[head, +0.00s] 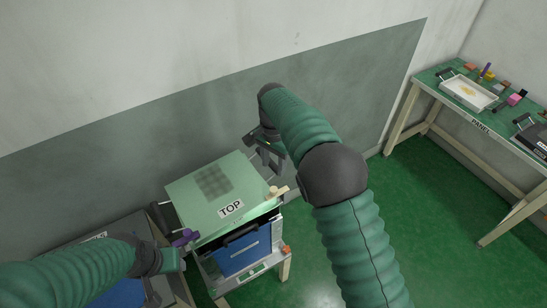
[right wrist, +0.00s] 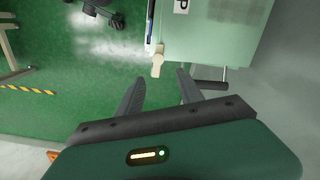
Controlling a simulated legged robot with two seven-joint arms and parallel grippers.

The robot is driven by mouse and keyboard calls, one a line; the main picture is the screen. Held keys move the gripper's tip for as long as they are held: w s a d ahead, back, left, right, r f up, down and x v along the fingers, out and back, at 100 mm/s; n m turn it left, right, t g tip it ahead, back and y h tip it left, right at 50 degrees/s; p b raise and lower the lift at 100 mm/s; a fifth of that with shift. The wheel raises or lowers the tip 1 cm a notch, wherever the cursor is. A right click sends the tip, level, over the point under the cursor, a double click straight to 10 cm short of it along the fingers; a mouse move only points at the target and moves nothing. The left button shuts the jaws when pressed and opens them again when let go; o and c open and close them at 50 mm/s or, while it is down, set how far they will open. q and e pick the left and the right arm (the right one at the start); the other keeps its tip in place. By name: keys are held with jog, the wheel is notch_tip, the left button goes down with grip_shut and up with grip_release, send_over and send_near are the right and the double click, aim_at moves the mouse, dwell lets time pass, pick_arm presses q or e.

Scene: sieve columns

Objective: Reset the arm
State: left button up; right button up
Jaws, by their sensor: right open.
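My right arm reaches forward across the middle of the head view. Its gripper (head: 266,150) hangs above and behind the far right side of a pale green box lid marked TOP (head: 190,208). In the right wrist view the gripper (right wrist: 157,80) has its two dark fingers apart with nothing between them. A beige knob (head: 277,192) on the box edge also shows just beyond the fingertips in the right wrist view (right wrist: 158,62), apart from them. My left arm comes in low at the left, and its gripper (head: 160,280) is dark and partly hidden, its jaws unclear.
The box has a blue front (head: 245,257) with a black handle and stands on a light stand. A purple item (head: 184,237) lies beside it. A bench marked PANEL (head: 447,99) holds a white tray (head: 468,93) and small items at right. Green floor between is clear.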

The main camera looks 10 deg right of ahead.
jog(key=shift+r, duration=1.85)
jog(key=s+d+f+n+t, duration=0.1)
jog(key=s+d+f+n, duration=0.1)
jog(key=s, duration=0.6)
jog(key=s+d+f+n, duration=0.2)
jog(key=s+d+n, duration=0.1)
jog(key=s, duration=0.5)
jog(key=s+d+f+n+t, duration=0.1)
jog(key=s+d+n, duration=0.2)
jog(key=s, duration=0.5)
jog(key=shift+s+d+f+n+t, duration=0.3)
jog(key=shift+s+f+n, duration=0.1)
jog(key=shift+n, duration=0.4)
